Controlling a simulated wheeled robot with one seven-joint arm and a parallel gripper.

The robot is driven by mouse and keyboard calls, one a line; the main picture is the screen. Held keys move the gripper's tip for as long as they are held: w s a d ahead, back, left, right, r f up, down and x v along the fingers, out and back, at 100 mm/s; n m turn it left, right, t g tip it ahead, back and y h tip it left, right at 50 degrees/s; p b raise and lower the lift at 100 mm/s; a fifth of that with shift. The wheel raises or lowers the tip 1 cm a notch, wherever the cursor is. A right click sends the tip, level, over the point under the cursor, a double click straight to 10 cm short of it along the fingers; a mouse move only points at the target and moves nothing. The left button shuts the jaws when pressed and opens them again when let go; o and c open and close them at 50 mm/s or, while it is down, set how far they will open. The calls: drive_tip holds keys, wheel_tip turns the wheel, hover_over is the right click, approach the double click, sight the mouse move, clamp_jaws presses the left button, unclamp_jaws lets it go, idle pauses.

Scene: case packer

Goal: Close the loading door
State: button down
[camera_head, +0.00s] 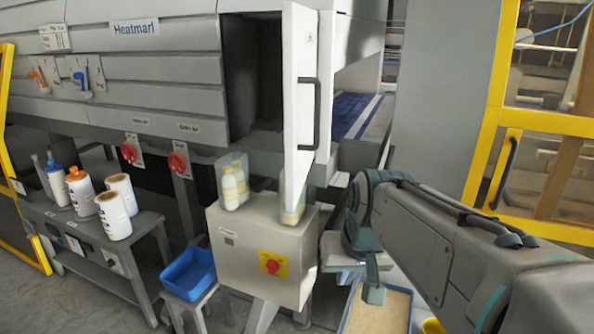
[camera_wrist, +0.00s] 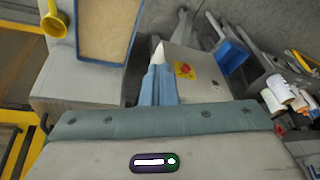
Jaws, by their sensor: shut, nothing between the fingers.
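The loading door (camera_head: 298,75) is a white upright panel with a long black handle (camera_head: 316,115). It stands open, swung out from the dark opening (camera_head: 240,75) in the grey machine. My gripper (camera_head: 373,294) is below and to the right of the door in the head view, pointing down and apart from the handle. In the wrist view its blue fingers (camera_wrist: 158,72) are together with nothing between them. I cannot make out the door or its handle for certain in the wrist view.
A grey control box (camera_head: 262,250) with a red knob stands below the door, with bottles on top. A blue bin (camera_head: 188,274) and a bench with several bottles (camera_head: 113,215) are left. A shallow tray (camera_head: 378,310) lies under my gripper. A yellow-framed guard (camera_head: 485,150) stands right.

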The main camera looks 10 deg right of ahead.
drive_tip(key=w+d+r+m+t+y+b, duration=0.15)
drive_tip(key=w+r, duration=0.35)
drive_tip(key=w, duration=0.5)
drive_tip(key=w+d+r+t+y+b, duration=0.1)
drive_tip(key=w+d+r+y, duration=0.3)
drive_tip(key=w, duration=0.7)
drive_tip(key=h+p, duration=0.2)
approach(297, 195)
wheel_tip(297, 195, down, 4)
drive_tip(key=w, duration=0.2)
drive_tip(key=shift+w+a, duration=0.3)
drive_tip(key=shift+a, duration=0.45)
drive_tip(key=shift+r, duration=0.1)
